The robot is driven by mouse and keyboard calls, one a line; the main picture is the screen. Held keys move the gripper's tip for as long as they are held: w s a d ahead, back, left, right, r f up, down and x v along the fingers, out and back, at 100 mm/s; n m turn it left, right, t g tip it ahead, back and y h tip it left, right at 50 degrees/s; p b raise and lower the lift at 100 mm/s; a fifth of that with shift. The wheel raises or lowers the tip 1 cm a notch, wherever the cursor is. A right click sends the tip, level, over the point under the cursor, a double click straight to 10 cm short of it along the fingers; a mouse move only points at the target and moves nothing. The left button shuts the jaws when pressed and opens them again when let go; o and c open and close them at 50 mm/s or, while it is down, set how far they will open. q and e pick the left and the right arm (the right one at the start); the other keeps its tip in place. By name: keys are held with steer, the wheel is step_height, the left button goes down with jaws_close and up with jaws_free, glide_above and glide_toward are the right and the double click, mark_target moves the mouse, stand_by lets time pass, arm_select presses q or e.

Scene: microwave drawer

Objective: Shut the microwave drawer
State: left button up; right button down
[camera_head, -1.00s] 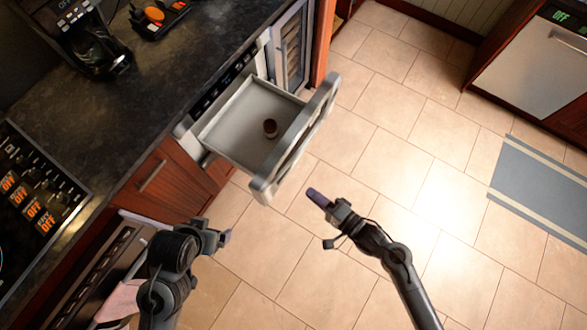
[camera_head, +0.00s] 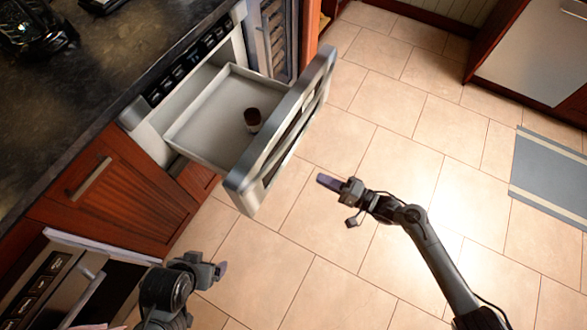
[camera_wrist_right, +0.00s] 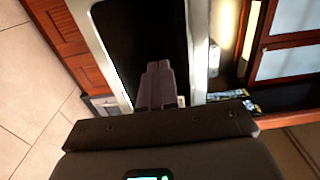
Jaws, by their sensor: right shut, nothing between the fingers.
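The microwave drawer (camera_head: 205,135) is pulled out from the cabinet, with a small dark brown cup-like item (camera_head: 252,118) inside it. Its thick silver front (camera_head: 243,185) faces the floor side, and its dark panel shows in the right wrist view (camera_wrist_right: 135,45). My right gripper (camera_head: 328,182) is shut and empty, in front of the drawer front and apart from it in the head view. Its purple fingers (camera_wrist_right: 161,85) lie together against the dark panel's backdrop. My left gripper (camera_head: 219,269) is low at the left, below the drawer; its finger gap cannot be made out.
A dark countertop (camera_head: 90,90) runs along the left above a red wood cabinet door (camera_head: 110,190). An oven (camera_head: 60,285) stands at the lower left. The tiled floor (camera_head: 390,100) in front of the drawer is clear. A grey striped mat (camera_head: 550,175) lies at the right.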

steer(key=b+x, duration=0.5)
steer(key=x, duration=0.9)
steer(key=shift+w, duration=0.1)
